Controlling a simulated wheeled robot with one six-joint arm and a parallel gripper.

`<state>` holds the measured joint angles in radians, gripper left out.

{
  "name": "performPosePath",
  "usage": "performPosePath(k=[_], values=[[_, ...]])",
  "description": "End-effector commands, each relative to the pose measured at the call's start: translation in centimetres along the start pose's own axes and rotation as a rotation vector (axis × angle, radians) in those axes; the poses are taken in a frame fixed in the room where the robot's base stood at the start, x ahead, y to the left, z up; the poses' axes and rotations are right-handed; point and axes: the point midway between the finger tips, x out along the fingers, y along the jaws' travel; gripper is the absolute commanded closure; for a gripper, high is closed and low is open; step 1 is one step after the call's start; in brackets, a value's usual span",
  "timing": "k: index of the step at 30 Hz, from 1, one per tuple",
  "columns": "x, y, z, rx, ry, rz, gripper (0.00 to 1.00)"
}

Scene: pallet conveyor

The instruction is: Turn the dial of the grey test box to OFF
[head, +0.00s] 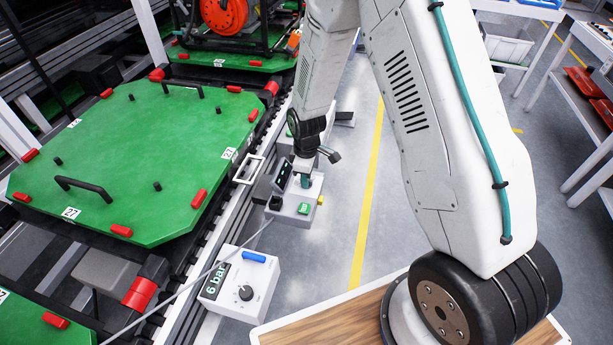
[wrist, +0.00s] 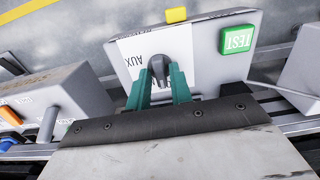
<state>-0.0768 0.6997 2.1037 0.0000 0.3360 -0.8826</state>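The grey test box (head: 290,218) stands beside the conveyor in the head view. It has a green TEST button (wrist: 237,40) and a yellow part (wrist: 176,15). In the wrist view its dark grey dial (wrist: 160,68) sits on a white label panel. The word AUX (wrist: 135,62) shows left of the dial; other lettering is partly covered by my fingers and no OFF mark is legible. My gripper (wrist: 161,82), with teal fingers, has one finger on each side of the dial and appears closed on it. In the head view my gripper (head: 305,181) is over the box.
Another grey box (head: 235,300) marked 6 bar, with a black knob and blue handle, stands nearer. A green pallet (head: 120,150) is on the conveyor at left. A grey box (wrist: 55,105) is left in the wrist view. A cable runs alongside.

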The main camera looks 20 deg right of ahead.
Motion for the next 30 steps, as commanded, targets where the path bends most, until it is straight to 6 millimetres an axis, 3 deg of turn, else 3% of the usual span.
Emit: performPosePath(k=[11, 24, 30], values=[[-0.3, 0.0, 0.0, 0.001, 0.0, 0.0, 0.66], [-6.9, 0.0, -0.1, 0.0, 0.001, 0.001, 0.66], [-7.8, -0.1, 0.0, 0.0, -0.001, -0.001, 0.66]])
